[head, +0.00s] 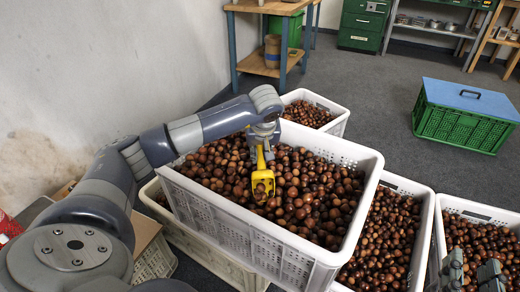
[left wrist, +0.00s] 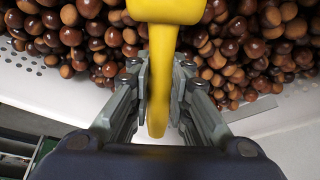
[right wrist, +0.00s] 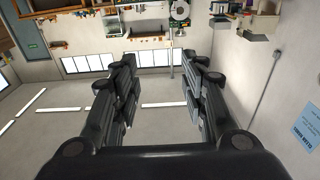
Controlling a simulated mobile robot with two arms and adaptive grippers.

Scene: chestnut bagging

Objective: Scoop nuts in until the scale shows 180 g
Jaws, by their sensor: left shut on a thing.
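My left gripper (head: 262,143) is shut on the handle of a yellow scoop (head: 263,183). In the left wrist view the scoop (left wrist: 160,10) points away between the fingers (left wrist: 160,95). The scoop's bowl is down at the surface of the brown nuts (head: 320,190) in a white crate (head: 250,232), with a few nuts in or against it. My right gripper (head: 470,276) is at the lower right of the head view. In the right wrist view its fingers (right wrist: 160,85) are apart and empty. No scale reading can be made out.
More white crates of nuts stand behind (head: 338,120) and to the right (head: 425,215). A green crate with a blue lid (head: 468,100) stands on the grey floor. A wooden bench (head: 262,60) is at the back. A wall (head: 90,70) borders the left.

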